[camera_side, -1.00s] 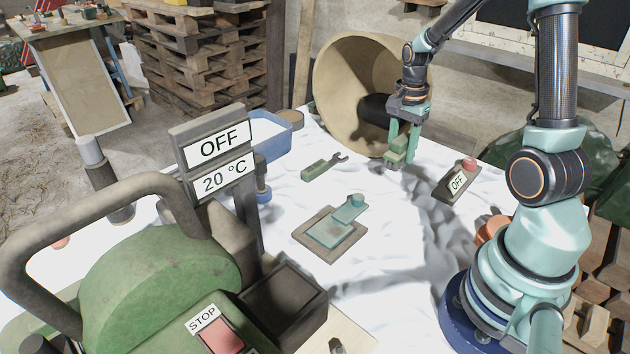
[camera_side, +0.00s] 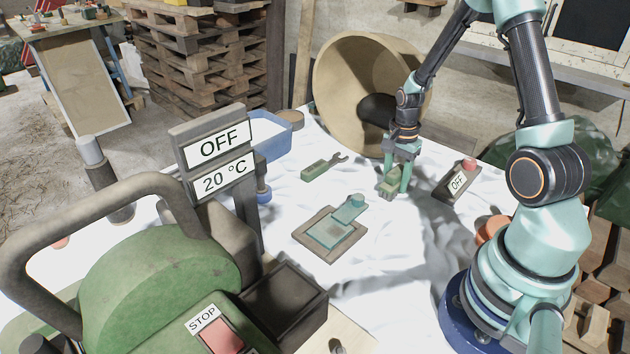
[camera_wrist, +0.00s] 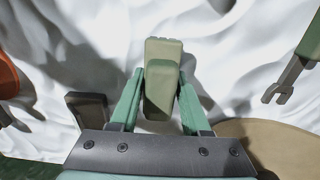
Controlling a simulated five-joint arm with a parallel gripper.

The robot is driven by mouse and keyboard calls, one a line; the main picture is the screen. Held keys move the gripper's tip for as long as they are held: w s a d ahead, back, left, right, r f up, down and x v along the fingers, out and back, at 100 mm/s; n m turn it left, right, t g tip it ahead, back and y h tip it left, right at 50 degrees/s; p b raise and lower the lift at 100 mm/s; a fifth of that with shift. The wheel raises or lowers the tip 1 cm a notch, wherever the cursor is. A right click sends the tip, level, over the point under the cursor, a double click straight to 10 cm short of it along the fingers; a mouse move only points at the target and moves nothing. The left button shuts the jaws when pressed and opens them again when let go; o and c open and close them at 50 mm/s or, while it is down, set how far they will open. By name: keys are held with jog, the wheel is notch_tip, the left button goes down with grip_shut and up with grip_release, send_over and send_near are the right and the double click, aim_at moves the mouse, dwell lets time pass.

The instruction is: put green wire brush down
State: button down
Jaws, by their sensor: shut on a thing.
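My gripper (camera_side: 399,188) is shut on the green wire brush (camera_side: 389,184), low over the white cloth right of centre in the side view. In the wrist view, the brush (camera_wrist: 164,60) is a pale green block between the two teal fingers of my gripper (camera_wrist: 160,92). It points away from my wrist, above or on the wrinkled cloth. Whether its underside touches the cloth I cannot tell. The fingers partly hide the brush in the side view.
A large tan tub (camera_side: 340,75) lies on its side behind my gripper. A green-handled wrench (camera_side: 323,167) and a square plate with a teal part (camera_side: 335,235) lie to the left. Cloth in front is clear.

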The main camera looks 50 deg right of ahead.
aim_at(398, 170)
jog(key=shift+c, duration=1.8)
grip_release()
notch_tip(398, 170, up, 12)
jog(key=shift+d+f, duration=0.1)
jog(key=shift+d, duration=0.05)
jog(key=s+a+r+n+t, duration=0.1)
jog(key=a+r+n+t, duration=0.1)
jog(key=a+r+n, duration=0.4)
jog(key=s+a+r+n+t, duration=0.2)
jog(key=a+r+n, duration=0.4)
jog(key=a+n, duration=0.6)
jog(key=shift+s+a+r+t, duration=0.15)
jog(key=shift+s+a+t, duration=0.1)
jog(key=shift+a+t, duration=0.5)
jog(key=shift+d, duration=0.1)
